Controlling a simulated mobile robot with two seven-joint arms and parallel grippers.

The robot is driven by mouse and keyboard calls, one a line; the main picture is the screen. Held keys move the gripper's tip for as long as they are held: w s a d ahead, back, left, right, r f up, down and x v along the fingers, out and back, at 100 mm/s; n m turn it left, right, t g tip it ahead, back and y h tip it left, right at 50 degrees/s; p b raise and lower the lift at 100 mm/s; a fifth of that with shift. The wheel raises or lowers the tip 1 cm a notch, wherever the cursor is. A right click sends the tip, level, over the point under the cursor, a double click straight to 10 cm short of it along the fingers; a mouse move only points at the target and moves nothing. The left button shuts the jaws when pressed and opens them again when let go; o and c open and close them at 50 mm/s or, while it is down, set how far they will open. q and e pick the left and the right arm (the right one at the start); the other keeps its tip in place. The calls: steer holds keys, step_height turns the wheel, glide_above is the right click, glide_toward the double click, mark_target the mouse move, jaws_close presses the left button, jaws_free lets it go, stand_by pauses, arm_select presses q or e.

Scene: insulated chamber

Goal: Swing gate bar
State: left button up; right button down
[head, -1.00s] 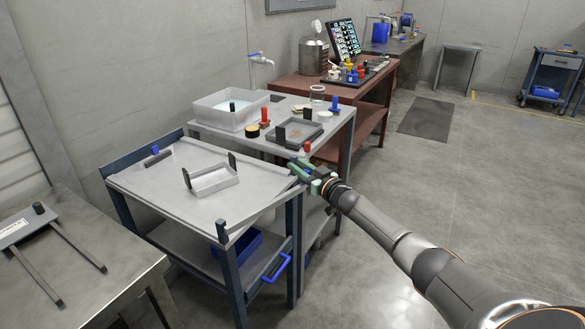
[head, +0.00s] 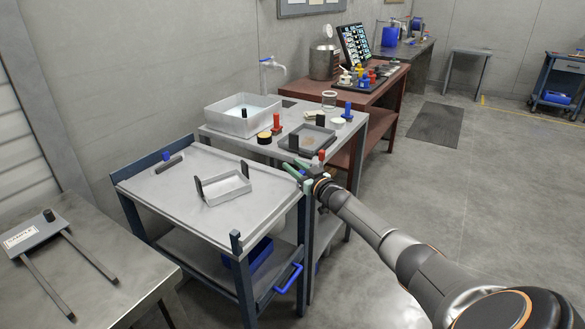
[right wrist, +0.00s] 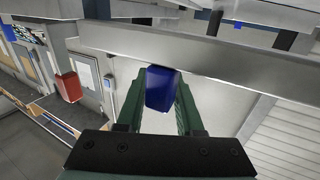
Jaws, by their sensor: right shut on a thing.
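My right gripper (head: 300,174) is at the far right corner of the grey trolley (head: 165,205), beside the sink table. In the right wrist view its green fingers (right wrist: 158,105) are shut on a blue handle (right wrist: 160,88). The handle sits against a long grey bar (right wrist: 200,58) that crosses the upper part of that view. My left gripper is not in view.
A shallow white tray (head: 222,190) with dark end grips and a blue-topped tool (head: 168,161) lie on the trolley. The sink table (head: 350,122) behind holds a basin, a dark tray and small items. A bench (head: 120,262) stands at left. Open floor (head: 470,190) lies right.

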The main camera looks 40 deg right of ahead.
steer(key=shift+w+a+f+y, duration=0.1)
steer(key=shift+a+f+y, duration=0.1)
steer(key=shift+a, duration=0.35)
steer(key=shift+w+a+f+y, duration=0.1)
steer(key=shift+a+f+y, duration=0.1)
steer(key=shift+a, duration=0.3)
steer(key=c, duration=0.7)
jaws_free()
steer(key=shift+a+r, duration=0.2)
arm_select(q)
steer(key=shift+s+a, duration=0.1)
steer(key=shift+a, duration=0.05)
arm_select(e)
steer(key=shift+d, duration=0.15)
